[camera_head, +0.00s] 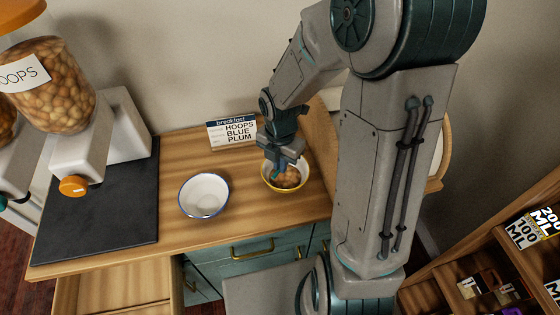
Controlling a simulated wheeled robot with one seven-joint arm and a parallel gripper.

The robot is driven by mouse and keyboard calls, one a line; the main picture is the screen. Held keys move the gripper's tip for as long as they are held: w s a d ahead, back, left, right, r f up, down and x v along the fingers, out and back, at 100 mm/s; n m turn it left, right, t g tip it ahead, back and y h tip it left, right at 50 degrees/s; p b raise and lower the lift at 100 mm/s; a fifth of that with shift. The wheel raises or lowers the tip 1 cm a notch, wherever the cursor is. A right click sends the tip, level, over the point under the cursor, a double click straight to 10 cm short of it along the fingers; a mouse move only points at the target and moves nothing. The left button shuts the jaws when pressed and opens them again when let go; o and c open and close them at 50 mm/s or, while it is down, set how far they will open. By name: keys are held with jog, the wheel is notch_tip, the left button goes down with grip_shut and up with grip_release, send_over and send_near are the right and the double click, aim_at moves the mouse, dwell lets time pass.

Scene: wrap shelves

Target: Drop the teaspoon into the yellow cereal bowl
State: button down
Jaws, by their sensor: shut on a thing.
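The yellow cereal bowl (288,190) stands on the wooden counter, right of the middle, with brown cereal in it. My gripper (279,172) points down over the bowl, its fingertips at or just above the cereal. It is shut on a thin thing, which I take to be the teaspoon. The teaspoon itself is too small and too hidden by the fingers to make out. I cannot tell whether it touches the cereal.
An empty white bowl with a blue rim (204,196) stands left of the yellow bowl. A breakfast card (232,133) reading hoops, blue, plum stands behind. Cereal dispensers (58,85) and a dark mat (105,215) are at left. An open wooden drawer (120,290) juts out below.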

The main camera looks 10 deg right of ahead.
jog(key=shift+f+b, duration=0.35)
jog(key=shift+f, duration=0.35)
jog(key=c, duration=1.5)
grip_release()
jog(key=shift+o, duration=0.2)
jog(key=shift+r, duration=0.1)
notch_tip(320, 180, up, 14)
